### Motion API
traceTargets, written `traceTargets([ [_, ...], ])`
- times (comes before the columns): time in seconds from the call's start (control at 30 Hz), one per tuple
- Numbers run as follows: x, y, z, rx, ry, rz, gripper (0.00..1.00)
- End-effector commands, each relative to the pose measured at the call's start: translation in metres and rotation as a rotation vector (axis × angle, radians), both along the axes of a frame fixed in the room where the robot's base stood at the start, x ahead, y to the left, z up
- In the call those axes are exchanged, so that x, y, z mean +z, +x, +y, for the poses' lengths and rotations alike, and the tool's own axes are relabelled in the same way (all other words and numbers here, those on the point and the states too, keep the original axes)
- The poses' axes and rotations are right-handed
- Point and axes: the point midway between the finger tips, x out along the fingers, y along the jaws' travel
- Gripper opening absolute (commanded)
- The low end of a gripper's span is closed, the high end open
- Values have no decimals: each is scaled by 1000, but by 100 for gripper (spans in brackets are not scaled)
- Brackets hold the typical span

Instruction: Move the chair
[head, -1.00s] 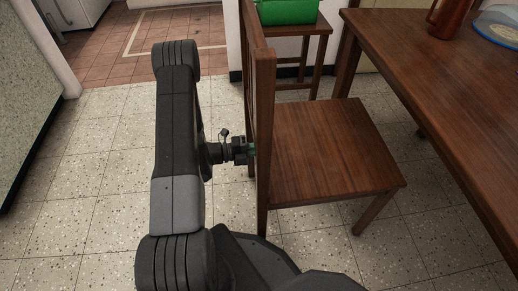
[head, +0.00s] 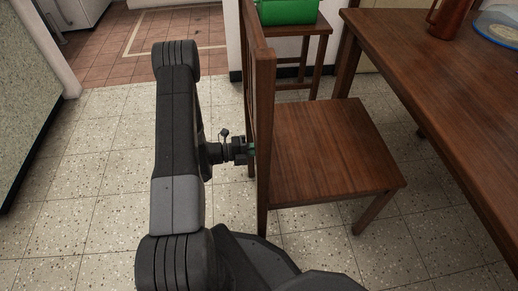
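A brown wooden chair (head: 325,147) stands upright on the tiled floor in the middle of the head view. Its seat faces right, towards the table, and its tall backrest (head: 262,120) is on the left, seen nearly edge-on. My gripper (head: 248,150) is at the left side of the backrest, level with its lower part. The fingertips meet or overlap the backrest in the picture. The backrest's edge hides them, so I cannot tell whether they are closed on a slat.
A wooden table (head: 450,95) stands to the right of the chair, bearing a brown vessel (head: 447,18) and a plate-like item (head: 497,27). A stool (head: 318,45) with a green bin (head: 287,11) stands behind. A speckled counter side (head: 30,95) is at left. The floor left of the chair is clear.

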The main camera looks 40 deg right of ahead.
Motion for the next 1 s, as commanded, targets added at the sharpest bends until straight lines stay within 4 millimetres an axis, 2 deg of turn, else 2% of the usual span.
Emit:
traceTargets([
  [1.0, -8, -1, 1, 1, 7, 0, 0],
])
